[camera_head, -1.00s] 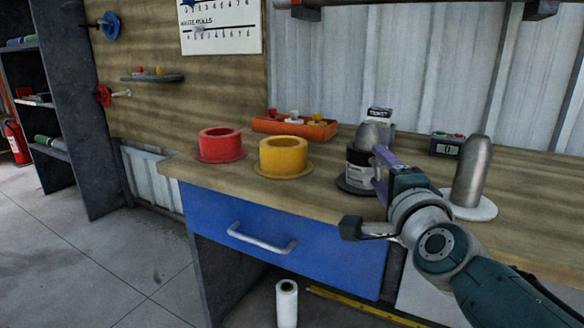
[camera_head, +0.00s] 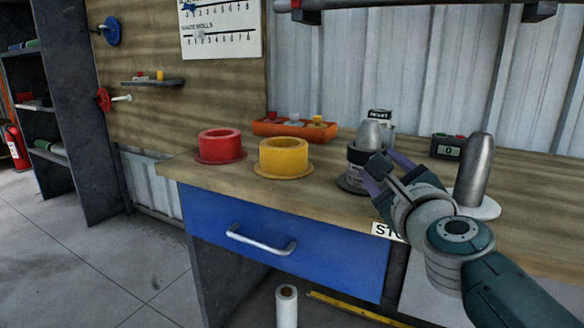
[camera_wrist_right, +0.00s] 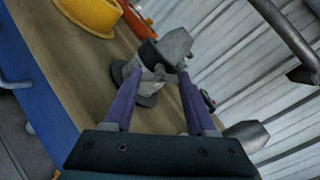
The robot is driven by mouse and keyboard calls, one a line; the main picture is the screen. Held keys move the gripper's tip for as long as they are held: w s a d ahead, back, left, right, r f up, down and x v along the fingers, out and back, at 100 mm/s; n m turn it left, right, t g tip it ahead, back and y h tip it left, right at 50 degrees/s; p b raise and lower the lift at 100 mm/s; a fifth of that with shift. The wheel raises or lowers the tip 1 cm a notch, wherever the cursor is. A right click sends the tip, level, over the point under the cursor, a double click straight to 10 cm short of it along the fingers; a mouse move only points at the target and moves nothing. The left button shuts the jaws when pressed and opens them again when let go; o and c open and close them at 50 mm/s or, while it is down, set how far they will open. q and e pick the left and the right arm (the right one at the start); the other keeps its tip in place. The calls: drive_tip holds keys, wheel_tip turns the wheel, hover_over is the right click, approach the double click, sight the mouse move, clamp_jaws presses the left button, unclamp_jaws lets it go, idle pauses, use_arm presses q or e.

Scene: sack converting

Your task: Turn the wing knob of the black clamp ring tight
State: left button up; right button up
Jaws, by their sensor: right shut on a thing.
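The black clamp ring (camera_head: 357,155) sits around a grey metal cylinder (camera_head: 371,133), on a dark round base (camera_head: 347,186) on the bench. My right gripper (camera_head: 382,168) is at the right front of the ring, its two purple fingers apart by the width of what it grips. In the right wrist view the fingertips (camera_wrist_right: 160,74) close on a small grey piece by the ring, which I take as the wing knob (camera_wrist_right: 154,75). The knob is mostly hidden by my gripper in the head view. My left gripper is not in view.
A second metal cylinder (camera_head: 475,168) on a white disc (camera_head: 488,210) stands close right of my wrist. Red (camera_head: 220,144) and yellow (camera_head: 283,156) rings stand to the left. An orange tray (camera_head: 293,129) and a small display (camera_head: 446,146) are behind. The bench front is clear.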

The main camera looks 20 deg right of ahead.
drive_tip(key=shift+m, duration=2)
drive_tip(key=o, duration=1.4)
